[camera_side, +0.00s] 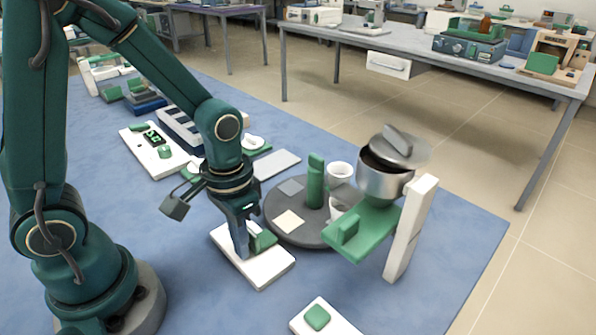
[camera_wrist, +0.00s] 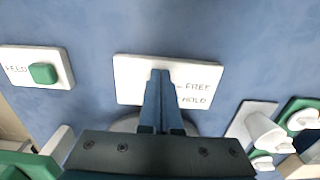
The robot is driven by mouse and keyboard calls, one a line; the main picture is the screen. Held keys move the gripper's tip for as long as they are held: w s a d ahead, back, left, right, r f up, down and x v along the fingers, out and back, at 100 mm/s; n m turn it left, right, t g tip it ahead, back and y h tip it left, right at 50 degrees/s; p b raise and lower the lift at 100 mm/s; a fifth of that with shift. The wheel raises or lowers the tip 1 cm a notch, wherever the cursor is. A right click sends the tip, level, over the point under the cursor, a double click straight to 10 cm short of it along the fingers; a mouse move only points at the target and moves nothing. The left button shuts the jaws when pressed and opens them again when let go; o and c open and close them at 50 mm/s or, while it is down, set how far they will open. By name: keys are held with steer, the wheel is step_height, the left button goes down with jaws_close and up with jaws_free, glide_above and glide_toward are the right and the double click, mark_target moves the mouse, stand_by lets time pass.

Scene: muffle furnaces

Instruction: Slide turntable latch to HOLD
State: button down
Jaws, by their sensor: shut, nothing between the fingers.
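The latch is a white plate (camera_side: 250,268) with a green knob (camera_side: 264,240), beside the dark grey turntable (camera_side: 309,234). In the wrist view the plate (camera_wrist: 135,80) carries the words FREE and, nearer my gripper's body, HOLD at its right side. My gripper (camera_side: 241,254) points down over the plate with its fingers shut and empty. In the side view the fingers are just left of the knob; I cannot tell whether they touch it. In the wrist view my gripper (camera_wrist: 160,76) hides the knob, so its setting is not readable.
A green post (camera_side: 316,182) and white cups stand on the turntable. To its right, a metal pot (camera_side: 385,180) sits on a green bracket by a white upright (camera_side: 410,230). A white plate with a green button (camera_side: 317,317) lies in front. Blue mat is clear between.

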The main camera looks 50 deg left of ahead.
steer(key=shift+w, duration=1.2)
steer(key=shift+s, duration=0.4)
steer(key=shift+r, duration=3.5)
